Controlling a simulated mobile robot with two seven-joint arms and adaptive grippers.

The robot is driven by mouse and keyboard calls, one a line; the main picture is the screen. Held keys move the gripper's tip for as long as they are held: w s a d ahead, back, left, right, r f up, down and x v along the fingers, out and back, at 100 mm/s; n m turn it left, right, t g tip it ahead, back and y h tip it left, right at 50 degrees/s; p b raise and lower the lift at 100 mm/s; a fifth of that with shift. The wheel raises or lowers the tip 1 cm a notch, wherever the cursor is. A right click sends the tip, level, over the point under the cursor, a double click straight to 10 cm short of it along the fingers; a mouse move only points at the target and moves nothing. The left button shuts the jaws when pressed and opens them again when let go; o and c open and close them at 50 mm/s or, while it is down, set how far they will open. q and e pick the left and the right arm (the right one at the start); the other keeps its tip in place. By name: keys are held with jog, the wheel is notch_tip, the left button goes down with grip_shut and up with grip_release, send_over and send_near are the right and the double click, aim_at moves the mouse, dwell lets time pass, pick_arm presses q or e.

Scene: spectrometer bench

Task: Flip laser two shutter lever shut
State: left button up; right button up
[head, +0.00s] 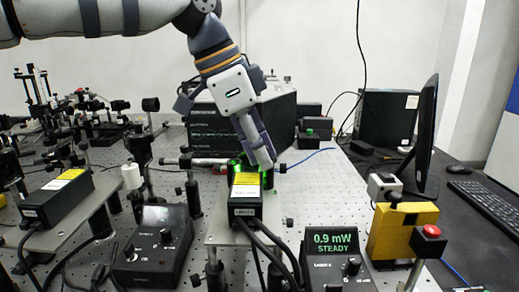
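The middle laser (244,212) is a black box with a white and yellow label on top; its small front lettering seems to read LASER 2. It sits on a raised plate, with cables at its near end. Green light glows at its far end. My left gripper (262,160) reaches down from above to that far end, just behind and right of the yellow label. Its fingers look close together, but their gap cannot be made out. The shutter lever is not distinguishable; the fingertips and glow cover that spot. My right gripper is not in view.
A controller (336,262) at front right reads 0.9 mW STEADY. Another controller (152,250) at front left has a dark screen. A second laser (58,198) stands left among optics posts. A yellow box (400,232) and red button (431,231) stand right, before a monitor (424,140).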

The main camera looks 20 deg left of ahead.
pick_arm(q)
grip_shut()
jog(key=shift+s+a+t+h, duration=0.1)
jog(key=shift+a+t+h, duration=0.2)
jog(key=shift+a+h, duration=0.5)
jog(key=shift+d, duration=0.3)
jog(key=o, duration=0.6)
grip_release()
jog(key=shift+c, duration=0.2)
jog(key=v, duration=1.2)
jog(key=shift+a, duration=0.2)
